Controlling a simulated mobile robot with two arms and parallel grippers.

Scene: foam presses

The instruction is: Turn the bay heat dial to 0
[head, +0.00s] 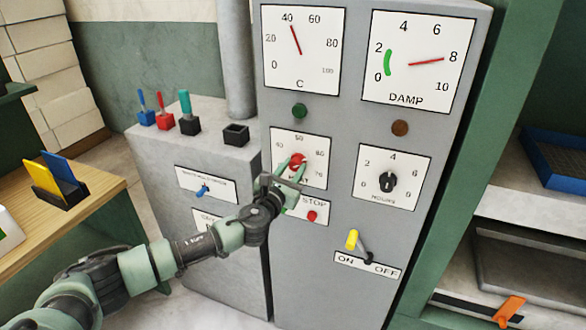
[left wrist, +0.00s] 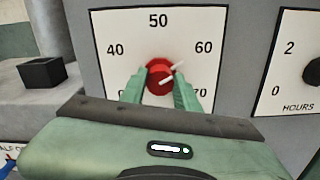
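The red heat dial (head: 297,160) sits on a white scale plate on the grey panel. In the left wrist view the dial (left wrist: 159,76) has a white pointer aimed up and right, near 60. Numbers 40, 50, 60 and 70 show; the plate's lower part and most of its label are hidden by my gripper. My left gripper (head: 292,166) is at the dial. In the left wrist view its green fingers (left wrist: 161,88) stand on either side of the dial, with no clear gap showing. My right gripper is in neither view.
A red STOP button (head: 312,216) is just below the dial. A black HOURS dial (head: 388,181) is to its right. A yellow-handled ON/OFF lever (head: 352,240) is lower right. Gauges (head: 302,50) are above. Coloured levers (head: 164,118) stand on the lower cabinet at left.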

